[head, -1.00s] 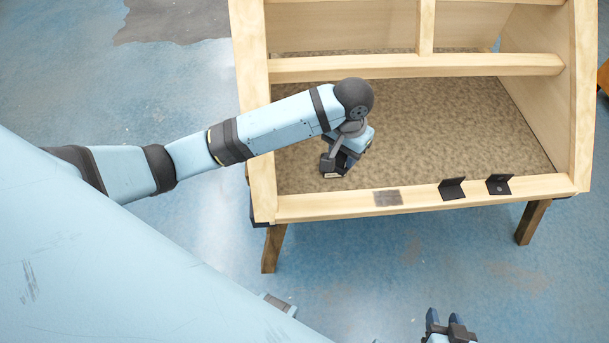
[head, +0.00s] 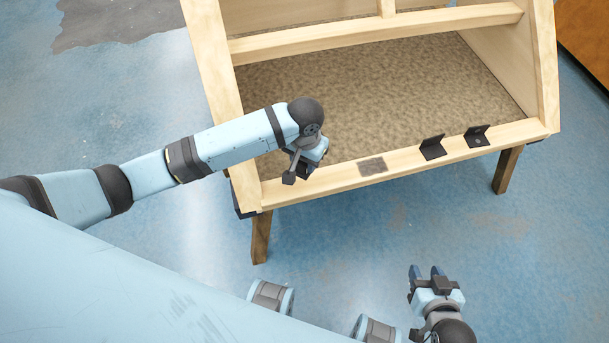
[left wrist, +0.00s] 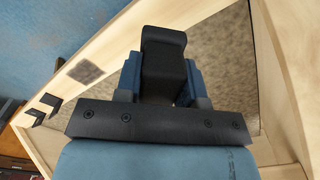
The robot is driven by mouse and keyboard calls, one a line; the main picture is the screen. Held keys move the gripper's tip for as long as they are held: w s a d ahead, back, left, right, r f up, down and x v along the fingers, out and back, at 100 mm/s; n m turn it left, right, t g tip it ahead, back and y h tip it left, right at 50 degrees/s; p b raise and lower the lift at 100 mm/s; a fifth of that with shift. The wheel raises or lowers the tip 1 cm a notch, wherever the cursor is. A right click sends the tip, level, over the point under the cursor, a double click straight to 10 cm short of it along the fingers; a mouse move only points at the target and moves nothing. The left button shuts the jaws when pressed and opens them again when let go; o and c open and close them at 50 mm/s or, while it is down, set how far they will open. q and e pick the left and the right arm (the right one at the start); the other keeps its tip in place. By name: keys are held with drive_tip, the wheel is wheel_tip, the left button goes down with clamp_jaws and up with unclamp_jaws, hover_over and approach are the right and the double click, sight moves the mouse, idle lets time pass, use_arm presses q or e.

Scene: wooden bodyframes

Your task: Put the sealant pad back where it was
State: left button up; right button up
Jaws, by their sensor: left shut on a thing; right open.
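My left gripper (head: 298,172) is over the frame's front beam near its left end. It is shut on a black, blocky piece, which shows between the blue fingers in the left wrist view (left wrist: 163,55); I cannot tell whether this is the sealant pad. A flat grey-brown rectangular patch (head: 372,166) lies on the front beam, right of the gripper, and also shows in the left wrist view (left wrist: 84,72). My right gripper (head: 426,272) is open and empty, low in front of the frame.
The wooden frame's front beam (head: 405,160) carries two black angle brackets, a left one (head: 432,148) and a right one (head: 477,136). Behind it is a broad, clear mottled panel (head: 390,95). A crossbar (head: 380,32) runs above. Blue floor (head: 360,235) is open in front.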

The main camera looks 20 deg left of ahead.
use_arm(q)
wheel_tip(320, 180, down, 3)
drive_tip(key=shift+f, duration=0.1)
wheel_tip(320, 180, down, 4)
drive_tip(key=shift+f+b, duration=0.15)
drive_tip(key=shift+b, duration=0.25)
drive_tip(key=o, duration=0.8)
drive_tip(key=shift+f, duration=0.1)
